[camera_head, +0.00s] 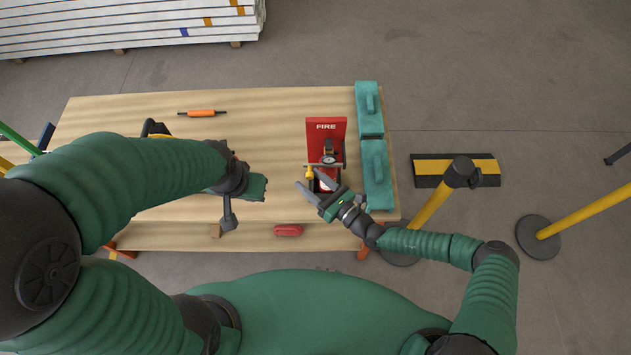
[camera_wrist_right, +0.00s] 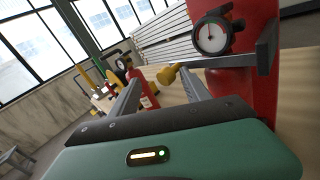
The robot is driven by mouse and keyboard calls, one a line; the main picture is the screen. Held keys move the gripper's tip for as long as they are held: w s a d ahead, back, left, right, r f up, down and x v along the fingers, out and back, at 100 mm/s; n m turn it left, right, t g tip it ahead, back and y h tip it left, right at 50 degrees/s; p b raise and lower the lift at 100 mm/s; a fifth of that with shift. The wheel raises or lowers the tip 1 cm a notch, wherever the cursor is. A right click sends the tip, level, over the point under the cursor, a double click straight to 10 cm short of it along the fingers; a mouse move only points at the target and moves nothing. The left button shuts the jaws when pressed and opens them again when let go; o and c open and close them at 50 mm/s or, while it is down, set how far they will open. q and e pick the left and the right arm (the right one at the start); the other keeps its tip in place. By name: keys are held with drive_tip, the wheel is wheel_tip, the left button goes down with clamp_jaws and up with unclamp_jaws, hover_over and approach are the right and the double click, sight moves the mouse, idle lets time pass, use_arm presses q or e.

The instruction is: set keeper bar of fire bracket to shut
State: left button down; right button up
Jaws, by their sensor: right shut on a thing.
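The red fire bracket (camera_head: 339,131) stands on the wooden table, its back plate marked FIRE. A red extinguisher with a round gauge (camera_head: 328,160) is in it; the gauge also shows in the right wrist view (camera_wrist_right: 212,36). The grey keeper bar (camera_head: 336,165) runs across the extinguisher's front, with a yellow knob (camera_head: 309,172) at its left end. In the right wrist view the knob (camera_wrist_right: 167,76) appears between my fingertips. My right gripper (camera_head: 309,181) is shut on the knob end, fingers some way apart. My left gripper (camera_head: 228,214) is left of the bracket; its jaws are unclear.
Two teal cases (camera_head: 368,122) lie at the table's right end. Yellow posts (camera_head: 432,207) stand right of the table. The table middle (camera_head: 265,135) is clear.

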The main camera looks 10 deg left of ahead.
drive_tip(key=shift+s+a+r, duration=0.1)
drive_tip(key=shift+a+r, duration=0.05)
drive_tip(key=shift+r, duration=0.1)
